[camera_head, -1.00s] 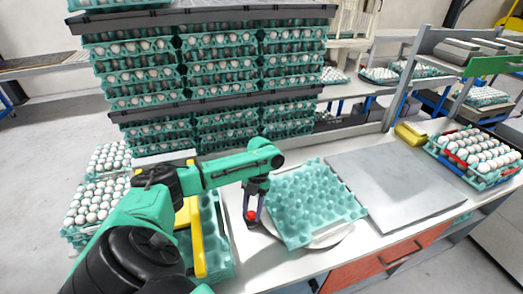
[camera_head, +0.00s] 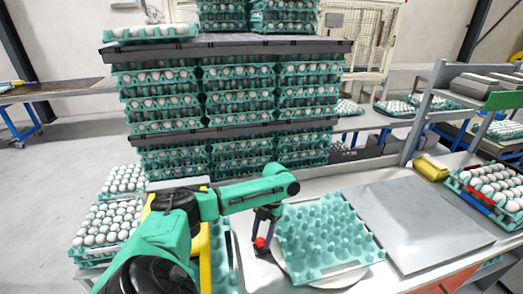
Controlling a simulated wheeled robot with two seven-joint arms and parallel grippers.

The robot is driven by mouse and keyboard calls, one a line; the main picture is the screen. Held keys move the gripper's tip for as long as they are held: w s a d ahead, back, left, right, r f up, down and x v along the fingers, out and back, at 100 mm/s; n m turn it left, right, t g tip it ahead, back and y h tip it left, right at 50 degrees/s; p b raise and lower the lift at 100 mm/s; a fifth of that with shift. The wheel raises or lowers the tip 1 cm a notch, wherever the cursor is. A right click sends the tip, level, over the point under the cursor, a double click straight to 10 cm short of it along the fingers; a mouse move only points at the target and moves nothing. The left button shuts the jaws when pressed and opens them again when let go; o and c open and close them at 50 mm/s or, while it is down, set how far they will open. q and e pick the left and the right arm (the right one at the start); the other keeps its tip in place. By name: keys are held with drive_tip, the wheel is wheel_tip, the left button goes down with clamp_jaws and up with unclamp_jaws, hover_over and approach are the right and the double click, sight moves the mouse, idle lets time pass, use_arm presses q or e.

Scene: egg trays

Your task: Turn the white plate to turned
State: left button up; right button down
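The round white plate (camera_head: 350,280) lies on the white worktop; only part of its rim shows. An empty green egg tray (camera_head: 322,238) lies over it and hides most of it. My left gripper (camera_head: 262,243) points down at the left edge of the tray and plate, with a red spot near its fingertips. The fingertips are small here, so I cannot tell whether they are open or shut or whether they touch the plate. My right gripper is out of view.
A flat grey metal plate (camera_head: 425,222) lies right of the tray, with a yellow object (camera_head: 431,168) behind it. An egg-filled tray (camera_head: 490,187) sits at far right. Tall stacks of egg trays (camera_head: 228,95) stand behind my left arm. More egg trays (camera_head: 108,222) stand left.

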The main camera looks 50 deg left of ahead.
use_arm(q)
drive_tip(key=shift+o, duration=1.1)
drive_tip(key=shift+a, duration=0.1)
drive_tip(key=shift+w+f, duration=0.1)
drive_tip(key=p+v, duration=0.1)
drive_tip(key=v, duration=1.3)
drive_tip(key=shift+r+p, duration=0.25)
drive_tip(key=shift+p, duration=0.1)
drive_tip(key=shift+w+a, duration=0.1)
drive_tip(key=shift+w, duration=0.05)
